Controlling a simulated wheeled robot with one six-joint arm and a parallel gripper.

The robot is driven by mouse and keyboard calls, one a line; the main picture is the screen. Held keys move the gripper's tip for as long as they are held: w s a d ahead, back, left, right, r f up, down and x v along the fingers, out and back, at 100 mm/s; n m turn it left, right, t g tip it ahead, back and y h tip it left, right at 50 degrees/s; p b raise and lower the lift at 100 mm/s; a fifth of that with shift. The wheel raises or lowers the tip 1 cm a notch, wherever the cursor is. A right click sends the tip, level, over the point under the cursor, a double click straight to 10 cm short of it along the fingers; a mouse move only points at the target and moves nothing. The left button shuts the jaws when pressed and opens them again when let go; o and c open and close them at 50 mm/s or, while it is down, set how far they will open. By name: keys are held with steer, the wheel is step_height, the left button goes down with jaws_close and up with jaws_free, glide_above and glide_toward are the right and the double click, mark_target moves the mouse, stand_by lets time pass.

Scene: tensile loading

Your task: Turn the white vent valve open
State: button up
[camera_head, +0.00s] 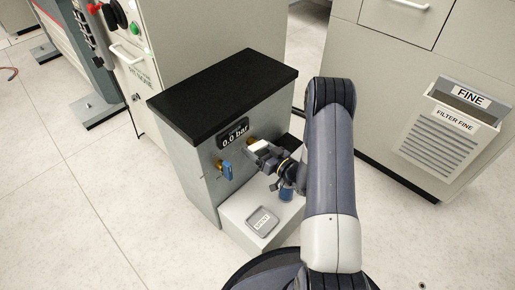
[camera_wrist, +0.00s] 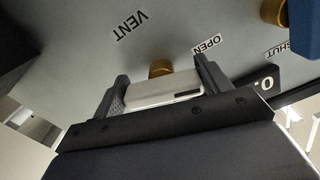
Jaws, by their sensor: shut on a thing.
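The white vent valve handle (camera_wrist: 166,88) sits in front of its brass stem (camera_wrist: 160,68) on the grey panel in the wrist view. My gripper (camera_wrist: 163,87) is shut on it, one dark finger at each end. In the wrist view the handle lies nearly level, its right end near the OPEN label (camera_wrist: 207,44). The VENT label (camera_wrist: 130,27) is up and left of the stem. In the head view my gripper (camera_head: 262,152) meets the cabinet front below the 0.0 bar display (camera_head: 234,134), and the handle is partly hidden by my fingers.
A blue valve handle (camera_head: 227,172) is left of my gripper on the same panel. A white ledge with a grey tray (camera_head: 262,219) and a blue object (camera_head: 287,193) stands below. The black cabinet top (camera_head: 225,90) is above. Open floor lies left.

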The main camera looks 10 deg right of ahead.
steer(key=shift+c, duration=1.4)
steer(key=n+b, duration=0.1)
steer(key=b, duration=0.1)
steer(key=shift+f+n+b, duration=0.25)
steer(key=shift+n+b, duration=0.1)
steer(key=shift+n, duration=0.05)
steer(key=shift+d+r+n+b, duration=0.1)
steer(key=shift+r+n+b, duration=0.1)
steer(key=shift+n+b, duration=0.5)
steer(key=o, duration=1)
steer(key=p+v, duration=0.3)
steer(key=v, duration=0.7)
steer(key=shift+s+d, duration=0.25)
steer(key=shift+s, duration=0.05)
steer(key=shift+w, duration=0.1)
